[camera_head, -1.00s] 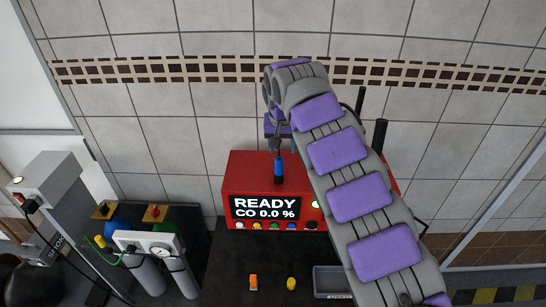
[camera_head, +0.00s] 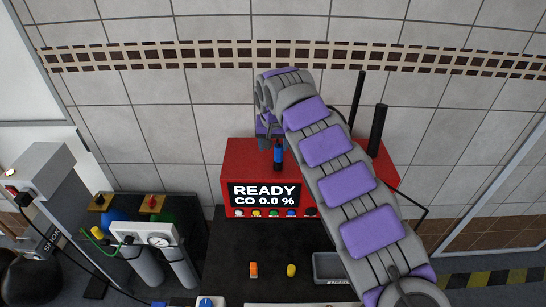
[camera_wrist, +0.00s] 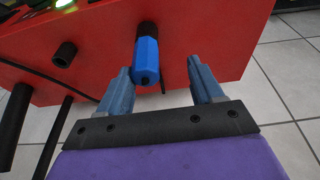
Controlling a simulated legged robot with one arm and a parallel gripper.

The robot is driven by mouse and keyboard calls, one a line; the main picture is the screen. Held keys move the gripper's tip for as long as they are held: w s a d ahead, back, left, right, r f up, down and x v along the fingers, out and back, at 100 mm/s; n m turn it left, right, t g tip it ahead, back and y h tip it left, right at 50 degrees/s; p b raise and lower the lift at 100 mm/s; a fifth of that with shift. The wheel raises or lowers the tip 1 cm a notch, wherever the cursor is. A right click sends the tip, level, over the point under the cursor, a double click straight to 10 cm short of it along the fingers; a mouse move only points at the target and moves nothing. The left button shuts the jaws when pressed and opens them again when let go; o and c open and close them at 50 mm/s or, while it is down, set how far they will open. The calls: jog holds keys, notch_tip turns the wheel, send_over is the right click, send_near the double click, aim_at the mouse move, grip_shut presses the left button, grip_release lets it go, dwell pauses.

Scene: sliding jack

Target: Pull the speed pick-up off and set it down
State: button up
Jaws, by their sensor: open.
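A blue cylinder with a black end, likely the speed pick-up (camera_head: 278,156), stands at the red analyser box (camera_head: 238,161) in the head view. In the wrist view the blue cylinder (camera_wrist: 146,56) meets the box's red face through its black end. In the head view my gripper (camera_head: 268,142) is small and partly hidden by my wrist, just beside the top of the blue piece.
The analyser display reads READY, CO 0.0 %. An orange item (camera_head: 253,270), a yellow item (camera_head: 291,270) and a grey tray (camera_head: 327,268) lie on the dark bench (camera_head: 270,245). Gas bottles (camera_head: 150,266) stand at left. Black posts (camera_head: 378,130) rise behind my arm.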

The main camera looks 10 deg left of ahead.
jog(key=shift+d+f, duration=0.15)
jog(key=shift+f, duration=0.4)
jog(key=shift+w+d, duration=0.2)
jog(key=shift+d, duration=0.95)
jog(key=shift+s+a, duration=0.1)
jog(key=shift+a, duration=0.05)
jog(key=shift+a+f, duration=0.15)
jog(key=shift+a, duration=0.95)
jog(key=shift+s+d, duration=0.1)
jog(key=shift+d, duration=0.5)
jog(key=shift+a, duration=0.2)
jog(key=c, duration=0.4)
jog(key=shift+d, duration=0.15)
jog(key=c, duration=0.4)
jog(key=shift+c, duration=0.9)
grip_shut()
